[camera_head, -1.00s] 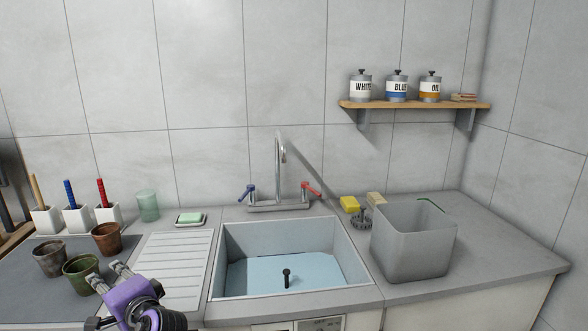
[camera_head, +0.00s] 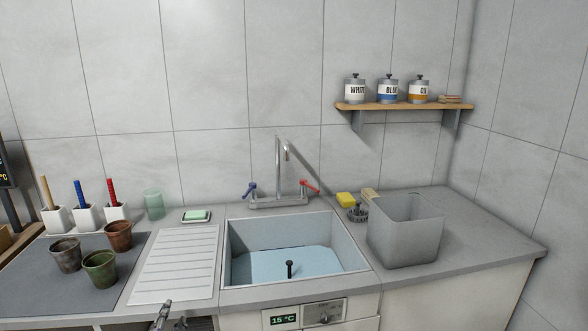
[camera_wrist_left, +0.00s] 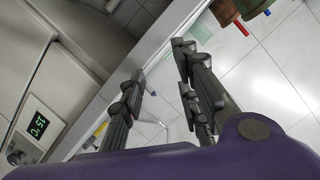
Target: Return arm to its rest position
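My left gripper (camera_head: 172,315) shows only by its fingertips at the bottom edge of the head view, in front of the counter's front edge below the drainboard. In the left wrist view its fingers (camera_wrist_left: 160,65) stand apart with nothing between them, so it is open and empty. The rest of my left arm is out of the head view. My right gripper is in neither view.
The sink (camera_head: 350,250) holds water and a dark plug. The drainboard (camera_head: 175,262), several pots including a green pot (camera_head: 100,268), and a grey bin (camera_head: 405,232) stand on the counter. A temperature display (camera_head: 285,320) is below the sink.

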